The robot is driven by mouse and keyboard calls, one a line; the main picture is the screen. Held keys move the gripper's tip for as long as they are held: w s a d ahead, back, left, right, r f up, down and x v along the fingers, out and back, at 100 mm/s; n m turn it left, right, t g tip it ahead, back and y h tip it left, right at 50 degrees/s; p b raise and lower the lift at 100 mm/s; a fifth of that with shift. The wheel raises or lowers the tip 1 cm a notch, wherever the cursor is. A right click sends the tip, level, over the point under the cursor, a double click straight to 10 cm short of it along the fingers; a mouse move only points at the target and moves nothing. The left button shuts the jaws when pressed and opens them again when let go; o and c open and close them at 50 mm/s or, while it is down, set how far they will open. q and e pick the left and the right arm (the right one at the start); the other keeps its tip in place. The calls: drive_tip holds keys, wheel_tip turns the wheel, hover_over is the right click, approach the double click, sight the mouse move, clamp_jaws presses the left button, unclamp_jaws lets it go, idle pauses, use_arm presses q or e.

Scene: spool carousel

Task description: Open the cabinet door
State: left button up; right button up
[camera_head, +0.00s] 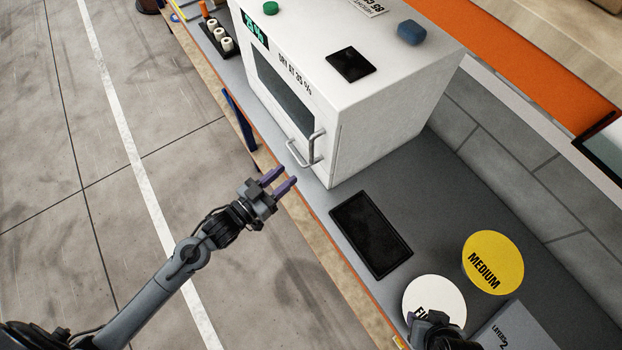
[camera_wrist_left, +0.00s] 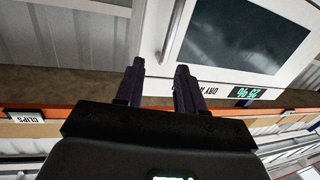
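The white cabinet (camera_head: 378,105) stands on the grey worktop, with a dark window and a metal handle (camera_head: 306,150) on its front door (camera_head: 280,95). The door looks shut. My left gripper (camera_head: 279,181) is open and empty, in front of the cabinet and a little short of the handle. In the left wrist view the open fingers (camera_wrist_left: 160,85) point toward the door (camera_wrist_left: 230,45), and the handle (camera_wrist_left: 177,30) lies just beyond them, between the fingertips' directions.
A black tray (camera_head: 371,234) lies on the worktop right of the cabinet. A yellow disc (camera_head: 493,262) and a white disc (camera_head: 432,296) lie farther right. A blue lump (camera_head: 411,32), a green knob (camera_head: 270,8) and a black pad (camera_head: 350,64) sit on the cabinet. Open floor lies left.

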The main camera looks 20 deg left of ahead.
sight(310, 147)
use_arm(q)
drive_tip(key=shift+m, duration=0.4)
drive_tip(key=x, duration=0.3)
drive_tip(key=a+p+x, duration=0.1)
drive_tip(key=x, duration=0.6)
drive_tip(key=shift+w+a+r, duration=0.1)
drive_tip(key=shift+w+r, duration=0.1)
drive_tip(key=shift+w, duration=0.4)
drive_tip(key=shift+x, duration=0.9)
use_arm(e)
drive_tip(key=shift+w+a+r, duration=0.15)
drive_tip(key=shift+w+r, duration=0.2)
drive_tip(key=shift+r, duration=0.05)
use_arm(q)
drive_tip(key=shift+c, duration=0.3)
drive_tip(key=shift+s, duration=0.1)
clamp_jaws()
